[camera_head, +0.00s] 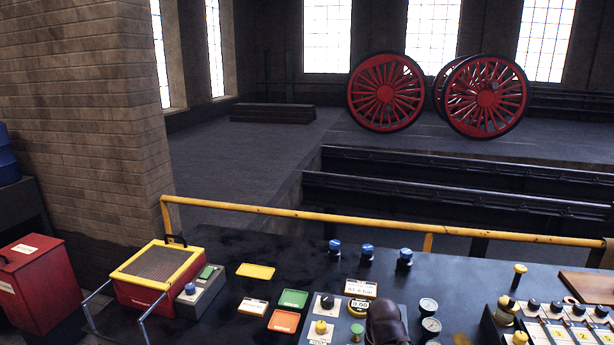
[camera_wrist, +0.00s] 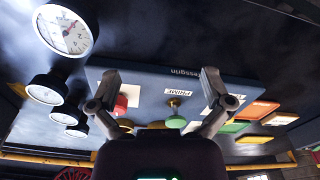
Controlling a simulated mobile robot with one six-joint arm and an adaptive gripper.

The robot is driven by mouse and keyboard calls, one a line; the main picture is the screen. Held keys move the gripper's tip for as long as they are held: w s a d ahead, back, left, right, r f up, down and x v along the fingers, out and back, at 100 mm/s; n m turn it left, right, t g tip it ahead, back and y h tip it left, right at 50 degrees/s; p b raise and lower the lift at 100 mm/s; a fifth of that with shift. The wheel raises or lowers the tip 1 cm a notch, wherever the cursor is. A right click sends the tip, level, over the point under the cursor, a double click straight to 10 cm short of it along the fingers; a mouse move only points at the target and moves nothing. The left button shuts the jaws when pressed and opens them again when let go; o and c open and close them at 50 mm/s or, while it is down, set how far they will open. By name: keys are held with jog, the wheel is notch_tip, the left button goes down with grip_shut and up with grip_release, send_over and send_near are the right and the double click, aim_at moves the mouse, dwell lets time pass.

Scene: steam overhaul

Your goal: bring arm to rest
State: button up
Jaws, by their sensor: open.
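My gripper (camera_wrist: 160,98) shows in the wrist view with its two fingers spread apart, open and with nothing between the tips. Beyond and between the fingers is a blue-grey control panel (camera_wrist: 150,80) with a red knob, a green knob (camera_wrist: 176,121) and a label reading PRIME. In the head view a dark rounded part of my arm (camera_head: 388,322) shows at the bottom edge, over the bench by the panel. My fingers cannot be made out in the head view. I cannot tell whether the fingertips touch the panel.
The dark bench (camera_head: 225,262) carries gauges (camera_head: 430,326), blue knobs (camera_head: 367,252), coloured plates and a red box with a yellow-rimmed mesh top (camera_head: 160,264). A lever block (camera_head: 560,325) stands at the right. A yellow rail (camera_head: 330,217) runs behind. Red wheels (camera_head: 387,93) stand far back.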

jog(key=shift+g, duration=0.3)
jog(key=shift+s+f+b, duration=0.4)
jog(key=shift+f+b, duration=0.35)
jog(key=shift+f, duration=0.1)
jog(key=shift+s+f+b, duration=0.4)
jog(key=shift+f+b, duration=0.35)
jog(key=shift+f, duration=0.15)
jog(key=shift+s+f+b, duration=0.4)
jog(key=shift+f+b, duration=0.35)
jog(key=shift+f, duration=0.1)
